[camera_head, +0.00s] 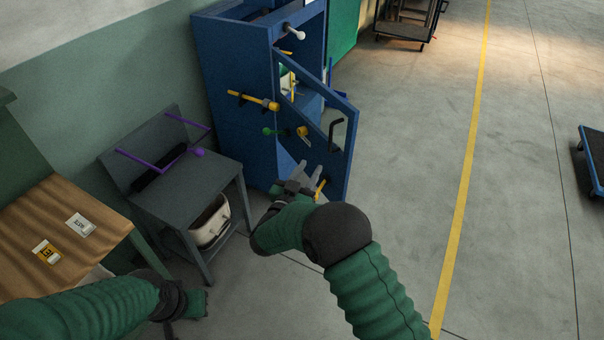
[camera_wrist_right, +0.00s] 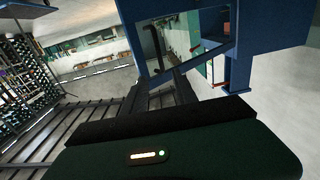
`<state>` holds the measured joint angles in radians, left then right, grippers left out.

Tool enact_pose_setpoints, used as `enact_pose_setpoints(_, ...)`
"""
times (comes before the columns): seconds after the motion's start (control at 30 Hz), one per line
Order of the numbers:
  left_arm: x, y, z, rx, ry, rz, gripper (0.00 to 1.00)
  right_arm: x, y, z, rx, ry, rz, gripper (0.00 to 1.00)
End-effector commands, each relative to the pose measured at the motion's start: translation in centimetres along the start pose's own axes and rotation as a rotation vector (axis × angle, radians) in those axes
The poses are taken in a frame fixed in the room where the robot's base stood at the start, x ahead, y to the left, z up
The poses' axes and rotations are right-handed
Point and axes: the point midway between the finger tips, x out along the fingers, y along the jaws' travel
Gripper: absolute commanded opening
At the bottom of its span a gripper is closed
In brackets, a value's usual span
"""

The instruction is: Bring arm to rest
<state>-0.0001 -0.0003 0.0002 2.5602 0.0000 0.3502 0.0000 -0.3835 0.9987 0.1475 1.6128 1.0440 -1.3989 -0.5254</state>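My right arm reaches up from the bottom in the head view. Its gripper (camera_head: 308,170) is at the lower part of the open blue cabinet door (camera_head: 343,150). Its two fingers look spread with nothing clearly between them; whether they touch the door cannot be told. In the right wrist view the dark fingers (camera_wrist_right: 162,88) show a gap, with the blue door frame (camera_wrist_right: 188,66) just beyond. My left arm comes in from the lower left, low in front of the grey bench. Its dark end (camera_head: 178,300) shows, but its fingers are not clear.
The blue cabinet (camera_head: 238,100) has yellow and green handles. A grey bench (camera_head: 185,185) carries a purple bar, with a white container (camera_head: 210,222) underneath. A wooden table (camera_head: 75,225) holds two labels. A blue cart (camera_head: 592,160) stands far right. The floor right of the door is clear.

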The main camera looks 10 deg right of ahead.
Motion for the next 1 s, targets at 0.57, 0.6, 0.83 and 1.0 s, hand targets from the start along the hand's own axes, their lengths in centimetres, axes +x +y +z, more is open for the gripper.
enact_pose_setpoints(0.57,-0.6,0.0,-0.2,0.000,0.000,0.000,0.00,0.5,-0.5,-1.5,0.011,-0.034,-0.064,0.34)
enact_pose_setpoints(0.6,-1.1,0.0,-0.3,0.000,0.000,0.000,0.00,0.8,-0.8,-2.4,0.018,-0.069,-0.121,0.34)
enact_pose_setpoints(0.83,-4.5,0.0,-1.1,0.000,0.000,0.000,0.00,-4.8,4.2,-4.6,-0.075,-0.579,-0.522,0.34)
enact_pose_setpoints(1.0,-6.0,0.0,-1.4,0.000,0.000,0.000,0.00,-14.7,15.7,-2.3,-0.242,-1.009,-0.557,0.34)
